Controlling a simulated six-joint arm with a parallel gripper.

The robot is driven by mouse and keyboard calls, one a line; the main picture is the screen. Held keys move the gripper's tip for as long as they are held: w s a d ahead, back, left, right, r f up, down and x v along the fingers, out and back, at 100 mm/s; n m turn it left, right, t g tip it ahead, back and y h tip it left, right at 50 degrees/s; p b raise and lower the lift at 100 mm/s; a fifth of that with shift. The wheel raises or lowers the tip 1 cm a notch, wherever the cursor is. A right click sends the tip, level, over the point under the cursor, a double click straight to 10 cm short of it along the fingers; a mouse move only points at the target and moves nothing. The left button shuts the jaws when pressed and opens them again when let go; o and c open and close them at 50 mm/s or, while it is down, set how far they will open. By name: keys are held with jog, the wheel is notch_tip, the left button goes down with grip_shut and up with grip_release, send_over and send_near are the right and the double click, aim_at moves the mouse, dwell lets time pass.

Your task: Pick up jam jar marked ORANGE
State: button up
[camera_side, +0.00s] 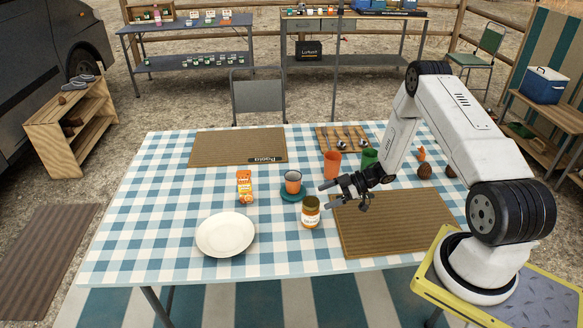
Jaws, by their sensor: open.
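A jar (310,213) with orange-brown contents, a pale label and a dark lid stands upright on the checked tablecloth, near the table's middle. The lettering on its label is too small to read. My gripper (327,197) is open, with its dark fingers pointing left. In the picture it is just right of and slightly above the jar. I cannot tell its exact height or whether it touches the jar; nothing shows between the fingers.
A white plate (226,234) and an orange packet (245,186) lie to the left. A brown mat (395,222) is at right; an orange cup (332,164) and green cup (370,158) stand behind.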

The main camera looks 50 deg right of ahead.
aim_at(314, 201)
jog(key=shift+x, duration=2.85)
grip_shut()
jog(key=shift+r, duration=1.1)
jog(key=s+a+r, duration=0.3)
jog(key=s+r, duration=0.7)
jog(key=s, duration=0.3)
jog(key=shift+s+a+r, duration=0.15)
jog(key=shift+s+r, duration=0.2)
